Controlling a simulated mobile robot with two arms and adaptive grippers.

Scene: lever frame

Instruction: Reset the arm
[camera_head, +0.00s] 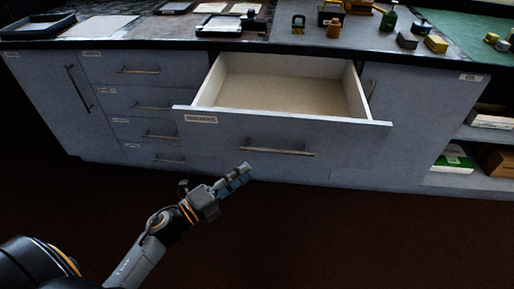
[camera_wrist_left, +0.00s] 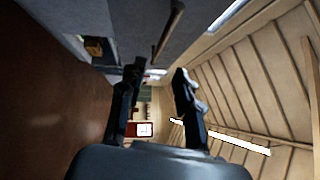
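My left arm comes in from the lower left in the head view. Its gripper (camera_head: 241,174) is in front of the cabinet, just below and left of the bar handle (camera_head: 278,150) of the open drawer (camera_head: 282,128). In the left wrist view the two fingers of the left gripper (camera_wrist_left: 159,71) stand apart with nothing between them. A bar handle (camera_wrist_left: 168,30) shows beyond the fingertips there, apart from them. The drawer is pulled out and its visible inside is empty. My right gripper is in neither view.
The countertop (camera_head: 268,42) above carries several trays, padlocks and small blocks. Closed drawers (camera_head: 148,105) are on the left. Open shelves (camera_head: 490,141) with boxes are at the right. The dark floor (camera_head: 330,235) in front is clear apart from my arm.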

